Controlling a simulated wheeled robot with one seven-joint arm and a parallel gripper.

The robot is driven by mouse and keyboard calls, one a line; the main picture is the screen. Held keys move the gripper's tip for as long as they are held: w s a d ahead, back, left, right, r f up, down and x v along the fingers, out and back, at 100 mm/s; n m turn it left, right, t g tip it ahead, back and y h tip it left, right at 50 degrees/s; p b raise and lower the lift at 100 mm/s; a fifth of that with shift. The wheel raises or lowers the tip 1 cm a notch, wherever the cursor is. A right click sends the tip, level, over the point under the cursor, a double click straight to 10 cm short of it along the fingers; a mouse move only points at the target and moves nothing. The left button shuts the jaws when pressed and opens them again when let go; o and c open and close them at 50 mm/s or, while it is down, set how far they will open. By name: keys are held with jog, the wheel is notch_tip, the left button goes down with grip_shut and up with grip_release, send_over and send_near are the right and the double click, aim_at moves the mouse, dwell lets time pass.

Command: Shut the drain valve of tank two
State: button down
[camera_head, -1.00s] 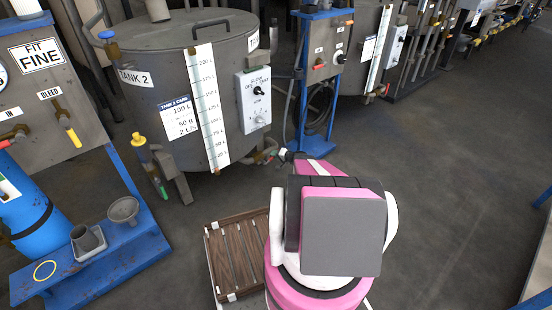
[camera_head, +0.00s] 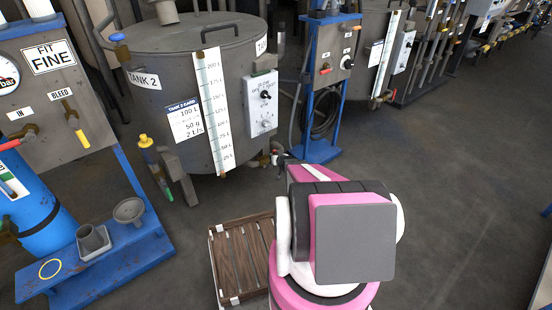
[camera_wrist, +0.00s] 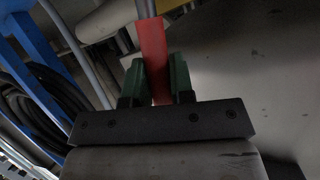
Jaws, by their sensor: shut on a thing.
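Tank two (camera_head: 165,75) is the grey drum labelled TANK 2 in the head view, with a white level scale on its front. Its drain fittings (camera_head: 265,158) show small at the tank's lower right, partly hidden by my arm. In the wrist view, a flat red lever (camera_wrist: 152,45) stands between the green fingers of my gripper (camera_wrist: 157,82). The fingers are shut on the lever, one on each side. The lever's far end and the valve body are not clear in that view. In the head view my gripper is too small and covered to make out.
A blue control stand (camera_head: 322,85) with a coiled dark hose is right of the tank. A blue-framed filter unit (camera_head: 115,260) stands at left, and a wooden slatted platform (camera_head: 240,260) lies in front. The floor at right is clear.

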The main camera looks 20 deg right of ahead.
jog(key=shift+s+a+n+h, duration=0.35)
jog(key=shift+a+n+h, duration=0.25)
jog(key=shift+a+n, duration=0.15)
jog(key=shift+a+t, duration=0.15)
jog(key=shift+t, duration=0.15)
jog(key=c, duration=1)
grip_release()
jog(key=shift+s+r, duration=0.1)
jog(key=v, duration=1)
jog(key=shift+s, duration=0.3)
jog(key=shift+r, duration=0.1)
